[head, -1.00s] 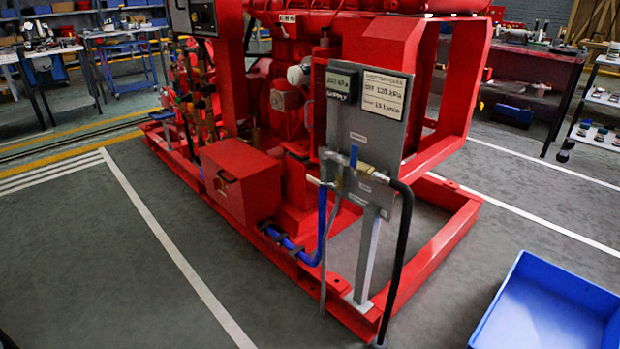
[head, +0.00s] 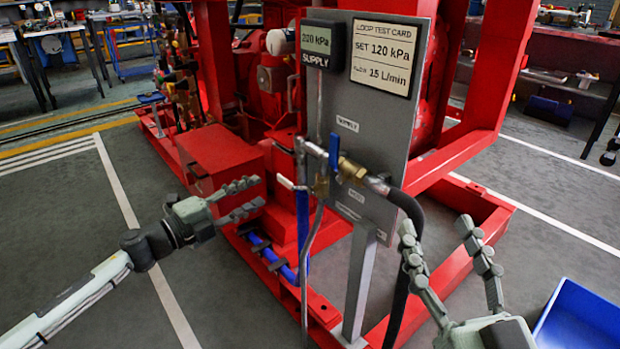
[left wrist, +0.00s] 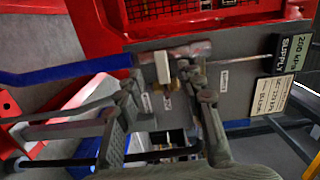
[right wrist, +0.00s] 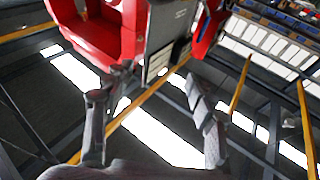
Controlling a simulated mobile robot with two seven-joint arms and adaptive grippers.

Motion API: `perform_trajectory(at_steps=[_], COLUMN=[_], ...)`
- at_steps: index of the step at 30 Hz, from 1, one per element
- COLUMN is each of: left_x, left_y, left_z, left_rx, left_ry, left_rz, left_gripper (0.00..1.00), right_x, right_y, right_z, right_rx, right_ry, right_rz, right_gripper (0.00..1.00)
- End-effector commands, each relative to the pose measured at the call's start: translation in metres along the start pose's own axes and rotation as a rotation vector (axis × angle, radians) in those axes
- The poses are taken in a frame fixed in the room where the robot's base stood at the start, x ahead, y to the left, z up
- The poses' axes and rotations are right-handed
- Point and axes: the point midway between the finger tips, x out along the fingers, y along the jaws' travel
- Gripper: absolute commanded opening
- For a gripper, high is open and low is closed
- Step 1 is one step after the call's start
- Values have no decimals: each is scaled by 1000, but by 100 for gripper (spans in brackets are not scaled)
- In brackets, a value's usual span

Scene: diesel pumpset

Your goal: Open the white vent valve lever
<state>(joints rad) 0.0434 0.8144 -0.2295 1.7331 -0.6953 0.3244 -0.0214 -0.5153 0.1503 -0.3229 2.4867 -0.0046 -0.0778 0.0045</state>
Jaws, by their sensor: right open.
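The white vent valve lever (head: 288,183) sticks out to the left from a brass valve (head: 321,186) low on the grey panel (head: 385,140). A blue lever (head: 334,150) stands upright above it. My left gripper (head: 250,197) is open and empty, left of the white lever and apart from it, with its fingers pointing at the panel. In the left wrist view, a small white piece (left wrist: 146,103), which looks like the lever, shows between the open fingers (left wrist: 168,100). My right gripper (head: 436,228) is open and empty, right of the panel and black hose.
A blue hose (head: 302,230) and a black hose (head: 402,270) hang from the valves. The panel stands on a grey post (head: 361,285) on the red pumpset frame (head: 495,215). A red box (head: 215,160) sits behind my left gripper. A blue bin (head: 585,315) is at lower right.

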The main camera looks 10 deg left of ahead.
Motion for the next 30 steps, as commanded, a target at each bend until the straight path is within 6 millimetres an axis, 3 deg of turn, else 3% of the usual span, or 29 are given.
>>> perform_trajectory(at_steps=[5,19,30], left_x=[5,70,78], left_y=[0,0,1], left_z=[-7,-11,-12], left_rx=[57,54,53], left_ry=[66,64,63], left_rz=[16,14,16], left_gripper=[38,38,38], right_x=[-3,-2,-2], right_y=[-5,-5,-5], right_z=[-20,-18,-18], right_rx=[12,12,12], right_ry=[69,58,57], right_rz=[-7,-7,-7], right_gripper=[57,57,57])
